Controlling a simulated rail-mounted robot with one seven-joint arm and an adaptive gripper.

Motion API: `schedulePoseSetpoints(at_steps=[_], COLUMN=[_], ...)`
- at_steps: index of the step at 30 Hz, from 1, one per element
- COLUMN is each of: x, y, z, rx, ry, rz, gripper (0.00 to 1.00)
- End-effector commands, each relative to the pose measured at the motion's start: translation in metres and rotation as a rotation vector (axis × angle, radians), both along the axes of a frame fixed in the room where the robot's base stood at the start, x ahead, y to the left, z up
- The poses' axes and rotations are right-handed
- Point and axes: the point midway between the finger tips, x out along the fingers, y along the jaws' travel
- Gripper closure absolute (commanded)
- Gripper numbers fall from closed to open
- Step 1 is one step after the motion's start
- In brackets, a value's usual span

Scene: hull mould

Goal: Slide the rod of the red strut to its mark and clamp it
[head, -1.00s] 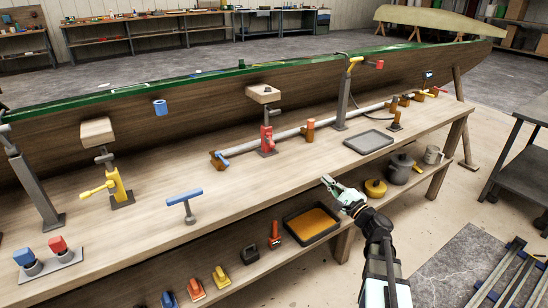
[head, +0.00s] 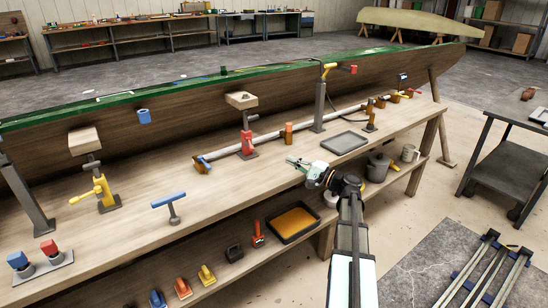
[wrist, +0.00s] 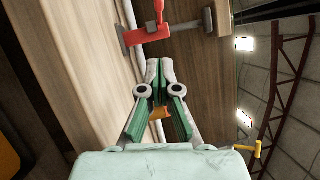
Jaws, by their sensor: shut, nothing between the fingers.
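The red strut (head: 247,145) stands upright on the bench close to the hull. Its thin grey rod rises out of the red body to a wooden pad (head: 242,100), near the hull side. In the wrist view the red strut (wrist: 148,35) lies beyond the fingertips, with its wooden pad (wrist: 221,18) to the right. No mark on the rod can be made out. My gripper (head: 291,160) is over the front part of the bench, right of and nearer than the strut. In the wrist view my gripper (wrist: 161,68) is shut and empty, apart from the strut.
A long grey pipe (head: 275,135) runs along the bench behind the strut. A dark post (head: 319,108) and a grey tray (head: 345,143) stand to the right. A yellow strut (head: 106,197) and a blue T-handle (head: 173,208) are left. Bench space before the red strut is clear.

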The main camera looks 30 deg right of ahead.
Motion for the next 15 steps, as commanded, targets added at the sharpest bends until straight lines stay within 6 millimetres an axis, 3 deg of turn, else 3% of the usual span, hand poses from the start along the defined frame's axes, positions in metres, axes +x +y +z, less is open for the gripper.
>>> schedulePoseSetpoints(at_steps=[15], x=[0.081], y=[0.047], z=[0.013], rx=[0.002], ry=[-0.002], rz=[0.002], gripper=[1.0])
